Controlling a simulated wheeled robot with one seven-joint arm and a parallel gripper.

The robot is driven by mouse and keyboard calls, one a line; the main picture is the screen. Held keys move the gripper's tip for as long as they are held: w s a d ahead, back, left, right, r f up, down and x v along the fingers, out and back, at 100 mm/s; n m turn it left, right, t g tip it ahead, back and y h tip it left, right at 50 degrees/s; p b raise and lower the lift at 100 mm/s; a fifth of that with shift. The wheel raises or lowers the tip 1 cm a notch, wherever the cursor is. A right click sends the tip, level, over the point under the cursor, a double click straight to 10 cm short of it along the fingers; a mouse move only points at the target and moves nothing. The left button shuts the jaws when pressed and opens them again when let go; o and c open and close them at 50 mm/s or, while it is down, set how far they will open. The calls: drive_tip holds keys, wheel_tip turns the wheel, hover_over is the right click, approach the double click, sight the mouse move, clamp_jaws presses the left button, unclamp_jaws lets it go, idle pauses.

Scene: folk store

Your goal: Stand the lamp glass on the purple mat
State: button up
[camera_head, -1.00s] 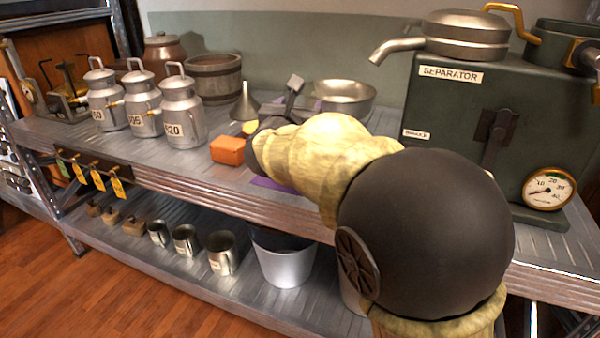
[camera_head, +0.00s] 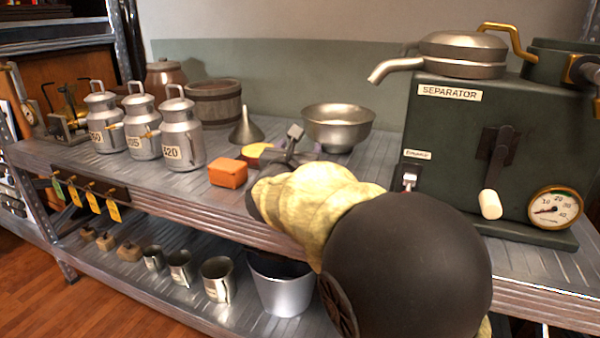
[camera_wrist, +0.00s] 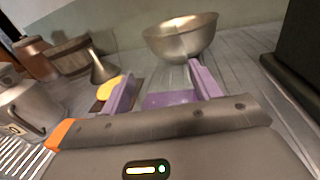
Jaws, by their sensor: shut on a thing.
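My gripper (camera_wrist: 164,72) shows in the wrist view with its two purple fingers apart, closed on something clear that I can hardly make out. I take it to be the lamp glass; its outline and tilt cannot be told. The purple mat (camera_wrist: 170,99) shows as a flat patch beyond and between the fingers, on the grey shelf top. In the head view my gripper (camera_head: 293,152) is low over the shelf's front part, in front of the steel bowl. My own arm hides the mat and the glass there.
A steel bowl (camera_head: 338,126) stands behind my gripper. A funnel (camera_head: 246,128), a yellow round item (camera_head: 258,152) and an orange block (camera_head: 228,173) are to its left. Milk cans (camera_head: 181,138) stand farther left. The green separator (camera_head: 460,145) is close on the right.

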wheel_tip(320, 180, down, 5)
drive_tip(key=b, duration=0.2)
drive_tip(key=shift+b, duration=0.4)
drive_tip(key=o, duration=1.1)
drive_tip(key=shift+c, duration=0.2)
drive_tip(key=s+p, duration=0.1)
drive_tip(key=s, duration=0.2)
drive_tip(key=s+a+p, duration=0.1)
drive_tip(key=s, duration=0.3)
drive_tip(key=s+a+p, duration=0.1)
drive_tip(key=s, duration=0.3)
drive_tip(key=shift+s, duration=0.2)
drive_tip(key=shift+s+a, duration=0.2)
drive_tip(key=shift+s, duration=0.1)
drive_tip(key=shift+w+d, duration=0.1)
